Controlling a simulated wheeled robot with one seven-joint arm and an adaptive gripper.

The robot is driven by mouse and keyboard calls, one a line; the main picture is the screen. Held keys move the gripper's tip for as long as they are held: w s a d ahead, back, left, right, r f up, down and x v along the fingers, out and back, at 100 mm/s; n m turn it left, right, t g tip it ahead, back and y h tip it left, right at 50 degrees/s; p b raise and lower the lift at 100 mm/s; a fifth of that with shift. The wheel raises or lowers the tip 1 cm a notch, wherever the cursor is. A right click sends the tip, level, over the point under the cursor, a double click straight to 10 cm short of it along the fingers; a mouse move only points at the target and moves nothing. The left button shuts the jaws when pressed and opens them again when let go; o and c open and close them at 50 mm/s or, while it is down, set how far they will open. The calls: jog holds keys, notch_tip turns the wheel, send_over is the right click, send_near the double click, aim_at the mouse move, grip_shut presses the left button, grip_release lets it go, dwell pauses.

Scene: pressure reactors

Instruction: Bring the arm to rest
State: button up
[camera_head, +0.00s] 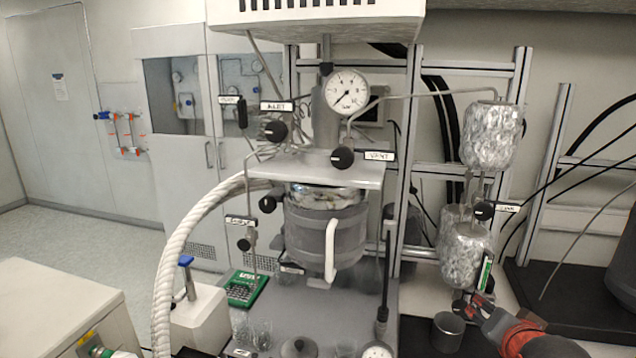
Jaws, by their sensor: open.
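My gripper (471,306) shows at the lower right, at the end of my arm with its red-orange and black wrist. Its fingers are open, just below the lower foil-wrapped vessel (466,252) and close to a small green and white item. It appears empty, though the fingertips are small and partly dark. A grey metal cup (447,331) stands on the bench just left of my gripper.
The pressure reactor (325,238) stands in the middle, with a gauge (348,91), black valve knobs and a white hose (172,262). Metal frame posts (409,160) and thin tubing stand near my gripper. Glass beakers (252,332) stand at the front left. A black tray (575,300) lies at right.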

jog(key=s+a+f+n+g+y, duration=0.2)
jog(key=s+a+f+n, duration=0.1)
jog(key=s+a, duration=0.5)
jog(key=s+a+f+n+g+y, duration=0.2)
jog(key=s+a+n, duration=0.4)
jog(key=s, duration=0.5)
jog(key=shift+a+f+n+g, duration=0.3)
jog(key=shift+a+f+g, duration=0.4)
jog(key=shift+a+f, duration=0.25)
jog(key=shift+w, duration=0.1)
